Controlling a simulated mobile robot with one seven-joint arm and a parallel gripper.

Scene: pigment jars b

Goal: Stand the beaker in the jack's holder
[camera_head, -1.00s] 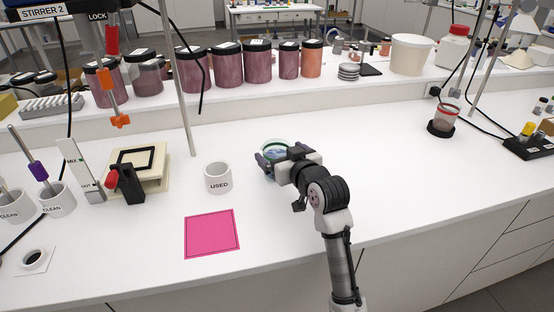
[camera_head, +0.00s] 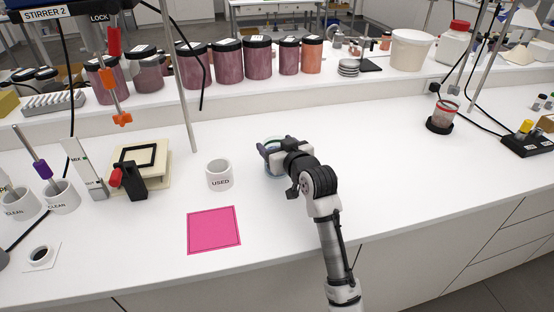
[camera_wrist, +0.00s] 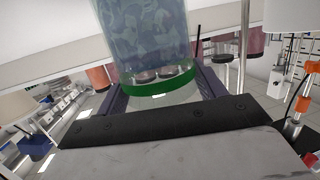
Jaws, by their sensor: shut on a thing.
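The beaker is clear glass with a blue pattern and a green rim band. It fills the upper middle of the wrist view (camera_wrist: 150,42), and only a small part shows around my gripper in the head view (camera_head: 272,172). My gripper (camera_head: 268,150) is shut on the beaker near its green band, above or at the white bench; I cannot tell whether the base touches. The jack (camera_head: 160,182) stands to the left, a cream platform with a black square holder frame (camera_head: 120,161) on top. The holder looks empty.
A white USED pot (camera_head: 220,181) stands between my gripper and the jack. A pink square mat (camera_head: 214,230) lies in front. A stand rod (camera_head: 187,110) rises behind.

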